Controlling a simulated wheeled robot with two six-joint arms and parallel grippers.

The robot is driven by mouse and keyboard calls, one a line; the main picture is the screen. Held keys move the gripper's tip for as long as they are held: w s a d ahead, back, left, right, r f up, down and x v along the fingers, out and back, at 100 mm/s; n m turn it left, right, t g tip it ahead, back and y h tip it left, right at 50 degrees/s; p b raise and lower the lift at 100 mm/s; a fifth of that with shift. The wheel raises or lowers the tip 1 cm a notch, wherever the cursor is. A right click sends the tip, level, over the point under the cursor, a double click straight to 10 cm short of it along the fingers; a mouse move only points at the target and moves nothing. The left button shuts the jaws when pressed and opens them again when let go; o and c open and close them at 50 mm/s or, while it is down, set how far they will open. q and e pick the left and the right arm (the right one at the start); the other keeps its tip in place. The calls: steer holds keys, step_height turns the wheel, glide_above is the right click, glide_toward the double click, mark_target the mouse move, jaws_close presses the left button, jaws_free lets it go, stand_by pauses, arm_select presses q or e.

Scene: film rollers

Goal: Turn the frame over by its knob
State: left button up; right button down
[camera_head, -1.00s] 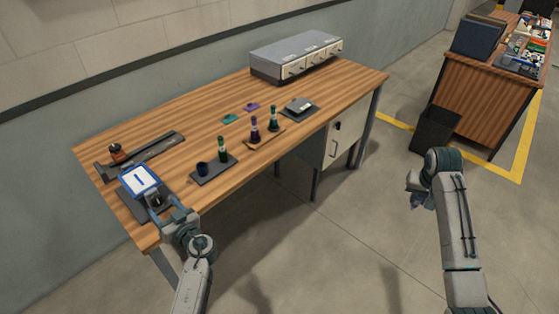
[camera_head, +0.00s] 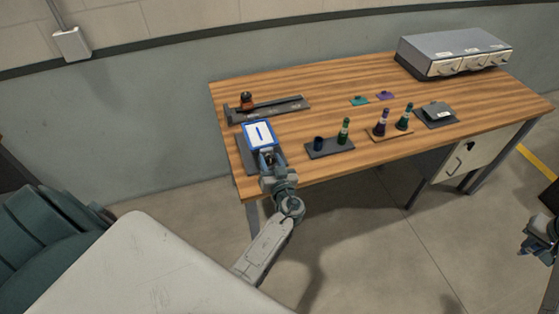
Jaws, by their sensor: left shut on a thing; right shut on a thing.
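The frame (camera_head: 248,139) is a blue-rimmed square with a white face and one short blue stroke. It sits at the left front of the wooden table, on a dark base (camera_head: 244,158). My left gripper (camera_head: 266,158) is at the frame's near edge, shut on what seems to be its knob. The jaws hide the knob. My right gripper (camera_head: 528,250) is at the right picture edge, away from the table and low over the floor. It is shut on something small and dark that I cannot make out.
The wooden table (camera_head: 330,82) also carries a dark rail with an orange-brown piece (camera_head: 247,101), a tray with a blue cup (camera_head: 318,143) and green bottle (camera_head: 344,131), more bottles (camera_head: 382,122), a grey pad (camera_head: 436,112) and a drawer unit (camera_head: 455,52).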

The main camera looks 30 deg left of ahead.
mark_target(523, 253)
arm_select(q)
steer(key=shift+f+m+b, duration=0.15)
steer(key=shift+m+b, duration=0.35)
steer(key=shift+b, duration=0.2)
arm_select(e)
steer(key=shift+f, duration=0.7)
arm_select(q)
steer(key=m+b, duration=0.3)
steer(key=shift+f, duration=0.1)
arm_select(e)
step_height(523, 253, down, 3)
steer(key=shift+f, duration=0.2)
arm_select(q)
steer(key=shift+m+b, duration=0.75)
steer(key=shift+m, duration=0.15)
steer(key=m+b, duration=0.1)
steer(key=m, duration=0.1)
steer(key=shift+m, duration=0.4)
steer(key=shift+m+b, duration=0.35)
steer(key=shift+m, duration=0.55)
steer(key=m, duration=0.2)
steer(key=shift+r+m, duration=0.2)
steer(key=shift+m, duration=0.2)
steer(key=m, duration=0.4)
steer(key=shift+m, duration=0.3)
arm_select(e)
step_height(523, 253, down, 2)
steer(key=shift+f, duration=0.2)
arm_select(q)
steer(key=shift+w, duration=0.1)
